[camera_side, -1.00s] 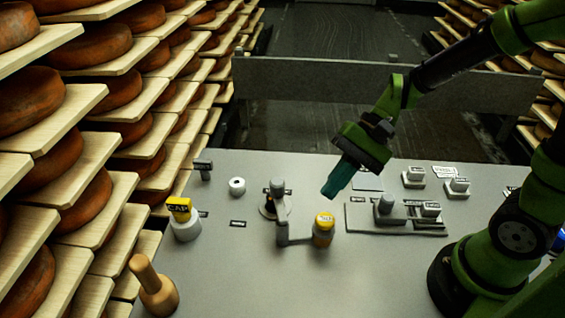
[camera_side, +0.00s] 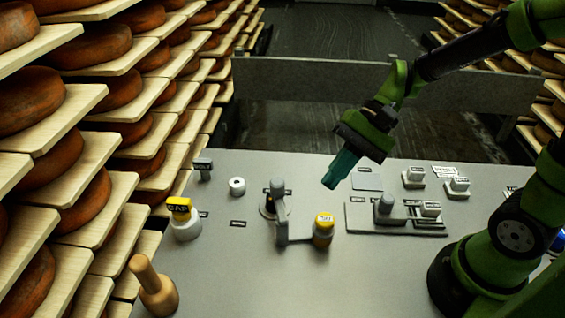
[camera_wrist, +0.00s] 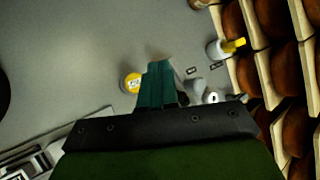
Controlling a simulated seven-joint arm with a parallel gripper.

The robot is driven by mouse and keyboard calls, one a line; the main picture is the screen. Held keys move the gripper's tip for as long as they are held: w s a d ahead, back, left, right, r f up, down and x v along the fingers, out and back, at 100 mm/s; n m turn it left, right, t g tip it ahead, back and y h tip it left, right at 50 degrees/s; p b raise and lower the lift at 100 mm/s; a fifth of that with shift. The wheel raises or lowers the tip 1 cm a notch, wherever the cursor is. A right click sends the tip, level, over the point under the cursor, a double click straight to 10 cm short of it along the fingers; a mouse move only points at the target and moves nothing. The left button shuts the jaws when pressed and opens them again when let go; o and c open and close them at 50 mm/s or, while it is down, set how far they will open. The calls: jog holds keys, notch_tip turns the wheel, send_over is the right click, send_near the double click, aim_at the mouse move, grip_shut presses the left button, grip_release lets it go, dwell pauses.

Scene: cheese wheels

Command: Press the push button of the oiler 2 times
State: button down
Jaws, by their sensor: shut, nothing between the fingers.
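A yellow-topped cylinder (camera_side: 323,229) with a small white label stands on the grey panel, joined by a short arm to a grey post (camera_side: 281,225). Its label is too small to read, so I cannot tell for sure that it is the oiler's push button. In the wrist view the yellow top (camera_wrist: 131,83) is just left of my fingers. My gripper (camera_side: 331,182) is shut and empty, tilted down, and hangs above and behind the yellow top, apart from it. In the wrist view my gripper (camera_wrist: 160,65) partly covers the panel.
A yellow block marked CAP (camera_side: 179,208) sits on a white cylinder at left. A wooden peg-like handle (camera_side: 152,285) stands at front left. A plate with knobs (camera_side: 395,219) and small labelled blocks (camera_side: 414,177) are at right. Cheese shelves (camera_side: 105,100) line the left edge.

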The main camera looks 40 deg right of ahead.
jog(key=shift+r, duration=0.65)
send_near(322, 222)
jog(key=shift+w+a+f, duration=0.1)
jog(key=shift+a+f, duration=0.3)
jog(key=shift+a, duration=0.45)
jog(key=shift+w+a+f, duration=0.1)
jog(key=shift+a+f, duration=0.35)
jog(key=shift+a, duration=0.4)
jog(key=shift+w+a+f, duration=0.1)
jog(key=shift+a+f, duration=0.3)
jog(key=shift+a, duration=0.45)
jog(key=shift+f, duration=0.15)
jog(key=shift+f, duration=0.25)
jog(key=shift+f, duration=0.85)
dwell(0.6)
dwell(0.3)
jog(key=shift+r, duration=1.3)
